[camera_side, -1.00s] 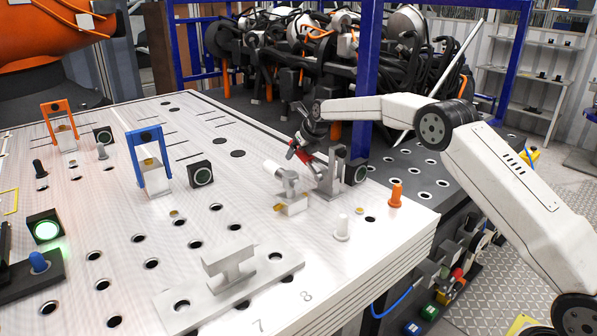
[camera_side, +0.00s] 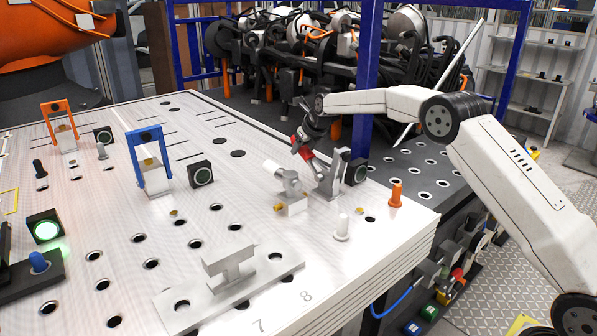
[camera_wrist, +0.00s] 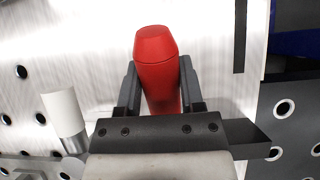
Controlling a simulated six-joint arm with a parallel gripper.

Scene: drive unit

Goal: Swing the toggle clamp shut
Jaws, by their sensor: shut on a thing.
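The toggle clamp (camera_side: 328,182) is a grey metal bracket with a red handle, near the right edge of the light perforated table. In the side view the handle leans up and to the left from the bracket, partly hidden by my gripper (camera_side: 301,146). In the wrist view the red handle (camera_wrist: 158,75) lies between the two dark fingers of my gripper (camera_wrist: 158,82), which is shut on it. A small block with a pale cylinder (camera_side: 273,168) stands just left of the bracket. The pale cylinder also shows left of my gripper in the wrist view (camera_wrist: 63,110).
A black box with a round face (camera_side: 356,172) stands close behind the clamp. An orange peg (camera_side: 396,194) and a white peg (camera_side: 342,228) stand in front and to the right. A grey I-shaped part (camera_side: 229,264) sits on a plate at the front.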

